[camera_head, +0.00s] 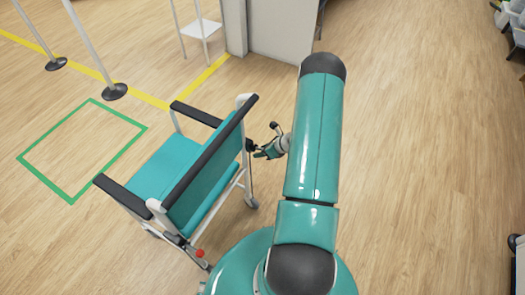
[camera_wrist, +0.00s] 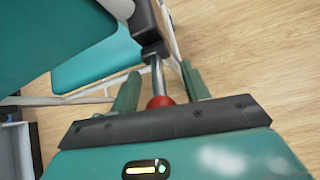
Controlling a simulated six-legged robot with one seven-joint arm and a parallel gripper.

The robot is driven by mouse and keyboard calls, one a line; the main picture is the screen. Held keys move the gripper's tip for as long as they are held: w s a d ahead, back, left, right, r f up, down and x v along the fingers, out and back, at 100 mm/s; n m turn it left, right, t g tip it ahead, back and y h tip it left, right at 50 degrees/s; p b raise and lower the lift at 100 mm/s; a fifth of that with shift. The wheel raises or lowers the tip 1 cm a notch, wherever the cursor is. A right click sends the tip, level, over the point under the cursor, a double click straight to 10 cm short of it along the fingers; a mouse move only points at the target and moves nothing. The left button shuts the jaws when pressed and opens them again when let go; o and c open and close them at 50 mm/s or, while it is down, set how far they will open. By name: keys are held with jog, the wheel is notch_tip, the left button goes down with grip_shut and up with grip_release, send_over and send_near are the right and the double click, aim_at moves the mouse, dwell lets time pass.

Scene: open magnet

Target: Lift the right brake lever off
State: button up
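The wheelchair-like chair (camera_head: 205,185) has teal seat and back, black armrests and a white frame. Its right brake lever shows in the wrist view as a silver rod (camera_wrist: 158,76) with a red knob (camera_wrist: 160,101), coming out of a black block (camera_wrist: 149,38). My gripper (camera_wrist: 160,70) is open, with one green finger on each side of the lever. Gaps show between the fingers and the knob. In the head view my gripper (camera_head: 264,151) is at the chair's right side, and the lever's knob there is hidden. Another red knob (camera_head: 200,253) shows at the chair's near side.
A green square outline (camera_head: 84,148) is marked on the wooden floor left of the chair. A yellow line (camera_head: 140,96) and posts on black bases (camera_head: 115,91) lie beyond. A grey wall panel (camera_head: 285,30) stands at the back.

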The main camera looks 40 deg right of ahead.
jog(key=v, duration=1.3)
jog(key=shift+s+r, duration=0.25)
jog(key=shift+s, duration=0.1)
jog(key=shift+d, duration=0.1)
